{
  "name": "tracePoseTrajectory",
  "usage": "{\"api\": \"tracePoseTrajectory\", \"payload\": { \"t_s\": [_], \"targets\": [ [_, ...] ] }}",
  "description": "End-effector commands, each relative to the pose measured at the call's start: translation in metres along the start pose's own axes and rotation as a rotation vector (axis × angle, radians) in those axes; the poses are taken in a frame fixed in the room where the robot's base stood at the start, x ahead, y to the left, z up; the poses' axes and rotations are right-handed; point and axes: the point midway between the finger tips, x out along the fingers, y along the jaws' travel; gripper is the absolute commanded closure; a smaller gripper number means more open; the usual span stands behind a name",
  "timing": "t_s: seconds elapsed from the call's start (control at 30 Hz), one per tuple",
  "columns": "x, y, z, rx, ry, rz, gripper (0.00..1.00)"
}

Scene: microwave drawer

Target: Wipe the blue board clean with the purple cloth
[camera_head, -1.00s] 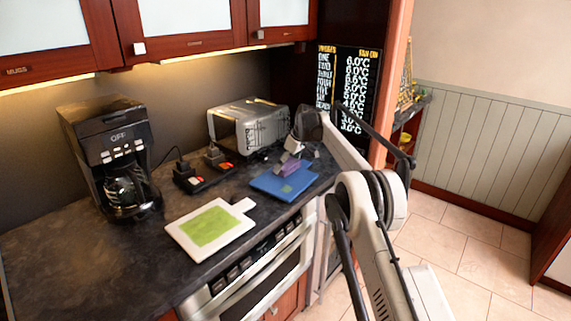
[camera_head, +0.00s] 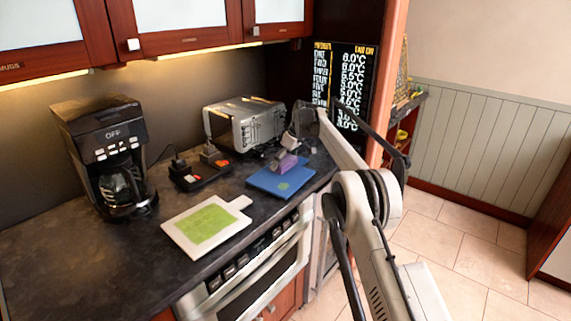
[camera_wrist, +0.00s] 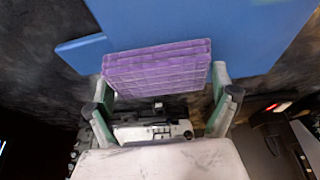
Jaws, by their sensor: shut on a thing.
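The blue board (camera_head: 265,181) lies on the dark counter, with a small green mark (camera_head: 283,186) on its bare part. The purple cloth (camera_head: 288,163) is a folded block at the board's far right part. In the wrist view the cloth (camera_wrist: 158,70) sits between the fingertips of my gripper (camera_wrist: 162,84), which is shut on it. The blue board (camera_wrist: 215,30) fills the top of that view beyond the cloth; no green mark shows there. I cannot tell whether the cloth touches the board. My gripper also shows in the head view (camera_head: 290,150), partly hidden.
A white board with a green patch (camera_head: 207,224) lies nearer on the counter. A black power strip (camera_head: 199,174) and a toaster (camera_head: 243,125) stand behind, with a coffee maker (camera_head: 108,155) at left. The counter's front edge runs above an oven (camera_head: 265,262).

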Motion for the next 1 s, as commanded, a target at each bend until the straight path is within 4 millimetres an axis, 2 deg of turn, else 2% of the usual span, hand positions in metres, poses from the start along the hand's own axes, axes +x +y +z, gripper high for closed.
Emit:
{"api": "tracePoseTrajectory", "payload": {
  "t_s": [0.37, 0.7, 1.0],
  "targets": [
    [0.002, -0.009, 0.001, -0.001, -0.002, -0.002, 0.41],
    [0.002, -0.028, 0.001, 0.000, -0.001, -0.002, 0.41],
    [0.000, -0.037, 0.001, -0.001, -0.001, -0.002, 0.42]
  ]
}}
